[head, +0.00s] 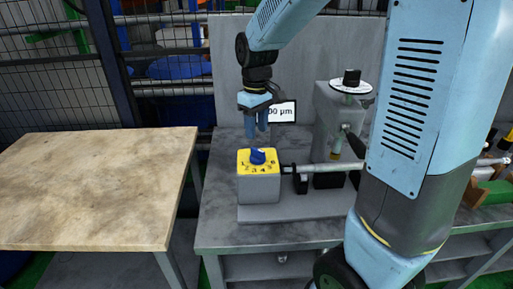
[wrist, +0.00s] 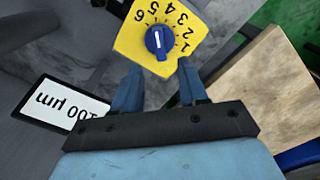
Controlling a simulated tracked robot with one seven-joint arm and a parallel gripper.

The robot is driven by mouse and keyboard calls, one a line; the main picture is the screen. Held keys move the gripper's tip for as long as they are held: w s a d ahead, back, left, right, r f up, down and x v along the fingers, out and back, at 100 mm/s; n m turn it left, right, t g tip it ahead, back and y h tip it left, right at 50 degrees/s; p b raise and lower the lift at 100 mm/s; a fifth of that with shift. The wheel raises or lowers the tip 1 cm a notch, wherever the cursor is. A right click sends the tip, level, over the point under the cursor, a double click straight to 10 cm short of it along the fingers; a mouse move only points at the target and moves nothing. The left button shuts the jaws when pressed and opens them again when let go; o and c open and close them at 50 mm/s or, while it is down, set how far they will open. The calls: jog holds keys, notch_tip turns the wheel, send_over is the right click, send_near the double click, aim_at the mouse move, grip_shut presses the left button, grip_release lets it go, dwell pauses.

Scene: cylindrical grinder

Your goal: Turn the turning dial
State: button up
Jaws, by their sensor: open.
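The turning dial (head: 258,157) is a blue knob on a yellow plate with black numbers (head: 243,170), on top of a grey box (head: 258,188). In the wrist view the dial (wrist: 160,41) shows beyond my fingertips, with a white pointer mark on it. The number 1 is beside the knob on the right and 6 on the left. My gripper (head: 256,135) points down above the dial, apart from it. Its two blue fingers (wrist: 160,80) are open with nothing between them.
A display reading "100 µm" (wrist: 62,103) stands behind the dial; my gripper partly covers it in the head view (head: 287,112). A grinder column with a black-knobbed disc (head: 350,87) and a horizontal shaft (head: 325,168) are to the right. A bare wooden table (head: 95,185) is at left.

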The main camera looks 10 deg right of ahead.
aim_at(256, 148)
notch_tip(256, 148, down, 8)
jog(key=shift+r, duration=0.25)
jog(key=shift+c, duration=0.2)
grip_shut()
